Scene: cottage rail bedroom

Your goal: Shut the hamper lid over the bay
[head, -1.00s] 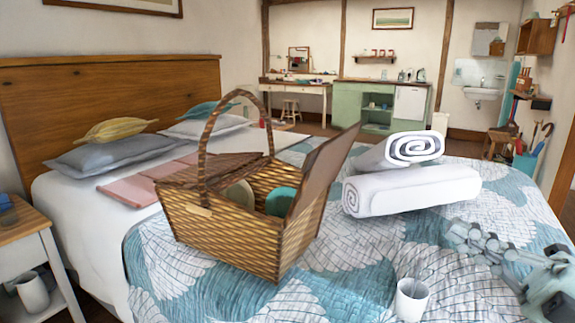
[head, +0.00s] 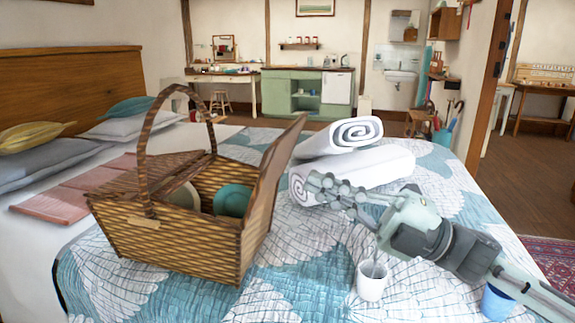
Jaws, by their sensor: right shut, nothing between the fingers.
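A brown wicker hamper (head: 175,240) with a tall arched handle stands on the bed. Its left lid (head: 150,170) lies shut. Its right lid (head: 272,175) stands up, open, leaning slightly to the right. In the open bay are a teal round item (head: 232,201) and a pale round item (head: 184,196). My right gripper (head: 318,188) is shut and empty, to the right of the raised lid and apart from it, in front of the rolled towels. My left gripper is not in view.
Two rolled white towels (head: 385,170) lie stacked right of the hamper, partly behind my right gripper. A white mug (head: 372,281) stands below my right arm. A blue cup (head: 497,302) shows at lower right. Quilt (head: 300,275) in front of the hamper is clear.

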